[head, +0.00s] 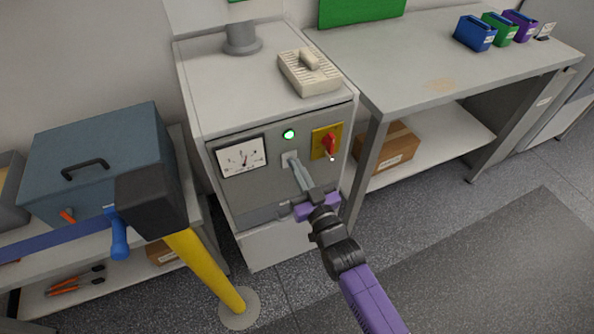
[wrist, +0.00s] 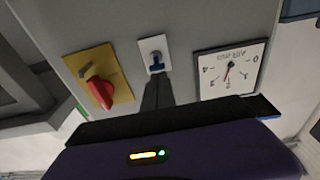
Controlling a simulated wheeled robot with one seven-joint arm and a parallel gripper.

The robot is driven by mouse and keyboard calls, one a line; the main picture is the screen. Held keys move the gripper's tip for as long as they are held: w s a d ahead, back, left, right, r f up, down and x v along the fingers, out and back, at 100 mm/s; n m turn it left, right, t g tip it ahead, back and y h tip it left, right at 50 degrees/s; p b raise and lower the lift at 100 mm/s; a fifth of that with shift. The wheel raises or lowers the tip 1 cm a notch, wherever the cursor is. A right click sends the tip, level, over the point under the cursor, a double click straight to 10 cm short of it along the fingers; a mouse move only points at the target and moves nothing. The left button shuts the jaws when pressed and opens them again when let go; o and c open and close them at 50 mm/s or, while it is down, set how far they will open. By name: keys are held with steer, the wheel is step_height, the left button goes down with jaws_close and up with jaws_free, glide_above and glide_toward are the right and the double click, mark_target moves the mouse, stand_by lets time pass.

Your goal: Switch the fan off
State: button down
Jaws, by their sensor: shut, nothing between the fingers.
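A grey cabinet has a front panel with a small white switch plate (head: 286,160) between a dial and a red knob. In the wrist view, the plate (wrist: 153,48) carries a small dark blue lever (wrist: 156,61). My gripper (head: 295,164) is shut and empty, its fingertips at this plate and partly hiding it in the head view. In the wrist view my gripper (wrist: 156,84) points at the lever; I cannot tell whether it touches. The red rotary knob (head: 330,146) sits on a yellow plate to the right. No label shows which control is the fan's.
A green lamp (head: 289,134) is lit above the switch plate. The ammeter dial (head: 241,157) is on the left of the panel. A yellow post (head: 205,268) and a blue-grey case (head: 95,150) stand to the left. A workbench (head: 440,70) stands right. The floor in front is clear.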

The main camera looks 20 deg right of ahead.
steer(key=f+t+b, duration=0.1)
steer(key=t+b, duration=0.1)
steer(key=b, duration=0.4)
steer(key=f+t+b, duration=0.1)
steer(key=t+b, duration=0.1)
steer(key=b, duration=0.4)
steer(key=shift+s+b, duration=0.2)
steer(key=shift+b, duration=0.1)
